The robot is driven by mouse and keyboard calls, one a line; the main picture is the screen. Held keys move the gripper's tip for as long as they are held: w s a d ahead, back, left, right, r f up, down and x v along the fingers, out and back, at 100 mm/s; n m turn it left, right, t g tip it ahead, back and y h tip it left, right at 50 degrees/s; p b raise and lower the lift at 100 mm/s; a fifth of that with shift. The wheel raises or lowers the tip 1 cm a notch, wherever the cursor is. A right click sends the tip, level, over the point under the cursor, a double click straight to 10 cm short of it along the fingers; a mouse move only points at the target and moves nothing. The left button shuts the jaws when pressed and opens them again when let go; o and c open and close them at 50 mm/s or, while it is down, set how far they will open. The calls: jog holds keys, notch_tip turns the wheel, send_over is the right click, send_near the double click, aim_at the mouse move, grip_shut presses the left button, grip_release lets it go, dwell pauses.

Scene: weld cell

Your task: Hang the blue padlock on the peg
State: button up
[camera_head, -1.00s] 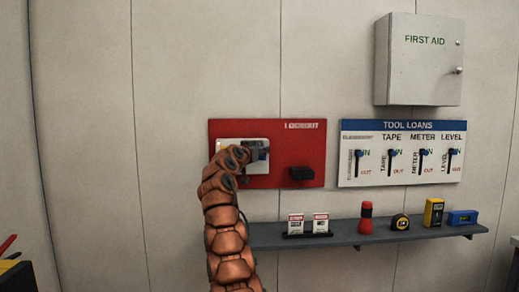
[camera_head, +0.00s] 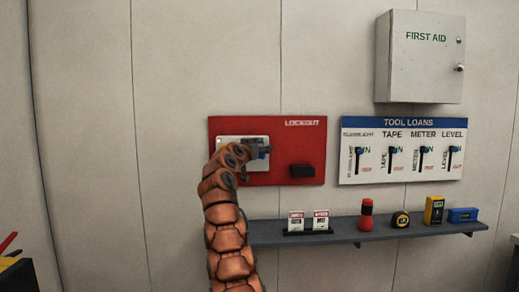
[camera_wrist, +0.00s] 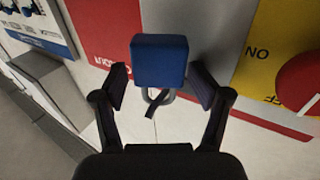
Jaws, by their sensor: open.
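In the wrist view, which looks upside down, the blue padlock (camera_wrist: 160,60) is between the two fingers of my gripper (camera_wrist: 161,86). The fingers are spread, with visible gaps at both sides of the body. The grey shackle (camera_wrist: 167,97) shows at the body's lower picture edge. A dark, thin piece (camera_wrist: 154,103), perhaps the peg, shows at the shackle's loop; I cannot tell whether it passes through. In the head view my gripper (camera_head: 258,150) is at the lockout board, and the padlock is mostly hidden there.
The red lockout board (camera_head: 275,130) carries a pale plate (camera_head: 228,140) and a black block (camera_head: 302,171). A yellow panel with a red knob (camera_wrist: 306,82) is close by. Below is a shelf (camera_head: 345,235) with tags and tools. The tool loans board (camera_head: 400,125) is at right.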

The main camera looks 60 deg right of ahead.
jog(key=shift+a+r, duration=0.1)
dwell(0.3)
jog(key=shift+a, duration=0.15)
jog(key=s+a, duration=0.1)
jog(key=a, duration=1)
jog(key=shift+s+a, duration=0.15)
jog(key=shift+s, duration=0.25)
dwell(0.5)
